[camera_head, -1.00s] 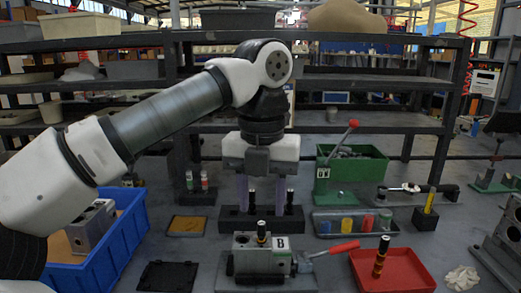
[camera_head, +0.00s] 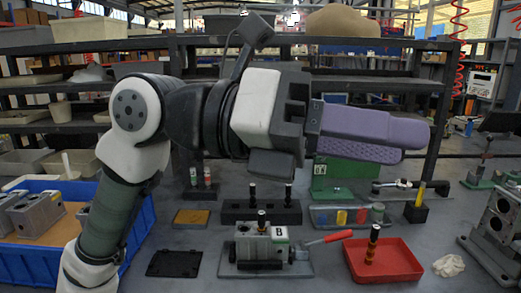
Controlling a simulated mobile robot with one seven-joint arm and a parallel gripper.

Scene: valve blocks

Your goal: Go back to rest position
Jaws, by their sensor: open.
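My gripper (camera_head: 415,142) is raised above the bench and points to the right. Its two long purple fingers lie one in front of the other in this view, and nothing shows between them. It is clear of everything on the bench. Below it, the valve block marked B (camera_head: 262,246) sits on its plate with a black pin upright on top and a red-handled lever (camera_head: 330,238) at its right. A black stand (camera_head: 262,213) behind it holds two upright black pins. My arm folds up from the lower left.
A blue crate (camera_head: 135,237) with metal blocks is at the left. A red tray (camera_head: 385,262) with an upright pin is at the right. Dark shelving (camera_head: 400,88) stands behind. A crumpled white cloth (camera_head: 448,265) lies near the right.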

